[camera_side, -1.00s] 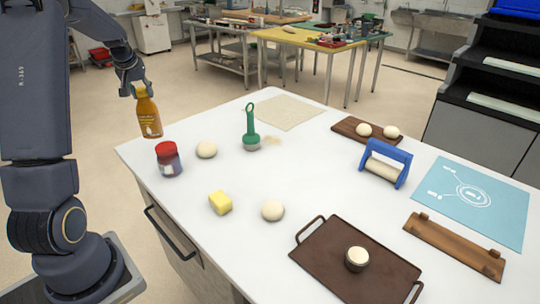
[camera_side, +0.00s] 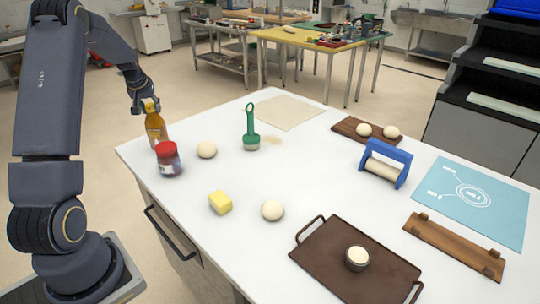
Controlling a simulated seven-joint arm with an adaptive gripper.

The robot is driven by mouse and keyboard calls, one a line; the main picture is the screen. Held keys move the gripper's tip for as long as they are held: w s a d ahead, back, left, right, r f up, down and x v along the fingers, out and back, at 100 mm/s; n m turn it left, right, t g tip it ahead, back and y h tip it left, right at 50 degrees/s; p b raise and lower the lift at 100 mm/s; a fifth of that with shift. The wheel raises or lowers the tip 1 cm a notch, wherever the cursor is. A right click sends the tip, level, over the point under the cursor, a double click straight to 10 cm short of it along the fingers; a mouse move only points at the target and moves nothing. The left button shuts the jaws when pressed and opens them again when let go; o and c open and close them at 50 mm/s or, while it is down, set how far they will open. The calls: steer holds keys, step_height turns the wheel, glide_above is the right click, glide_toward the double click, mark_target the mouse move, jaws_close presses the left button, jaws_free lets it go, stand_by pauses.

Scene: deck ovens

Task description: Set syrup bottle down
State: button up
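The syrup bottle (camera_side: 156,128) is amber-brown with a yellow-orange label and top. It is upright at the left edge of the white table (camera_side: 300,170), behind the red-lidded jar (camera_side: 167,158), which hides its base. I cannot tell whether the bottle touches the table. My gripper (camera_side: 146,106) is at the bottle's top, with its fingers around the cap, and appears shut on it.
A dark tray (camera_side: 345,275) is at the front and a blue-framed roller (camera_side: 386,163) at the right. Bare tabletop lies between them.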

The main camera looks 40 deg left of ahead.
steer(key=o, duration=0.4)
steer(key=shift+r, duration=0.25)
steer(key=v, duration=1.2)
steer(key=w+d+r+m+t+h, duration=0.1)
steer(key=d+r, duration=0.1)
steer(key=d, duration=0.5)
steer(key=w+d+r+m, duration=0.1)
steer(key=d+r+m, duration=0.1)
steer(key=d, duration=0.5)
steer(key=s+d+r+m+t+h, duration=0.1)
steer(key=s+d+m+h, duration=0.15)
steer(key=d, duration=1.25)
steer(key=s+d+f+m, duration=0.1)
steer(key=s+d, duration=0.2)
steer(key=d, duration=0.1)
steer(key=s+d+f+m+h, duration=0.1)
steer(key=s+d+m, duration=0.1)
steer(key=s+d, duration=0.2)
steer(key=s+d+f+m, duration=0.2)
steer(key=s+d, duration=0.2)
steer(key=shift+s+d, duration=0.1)
steer(key=shift+s, duration=0.1)
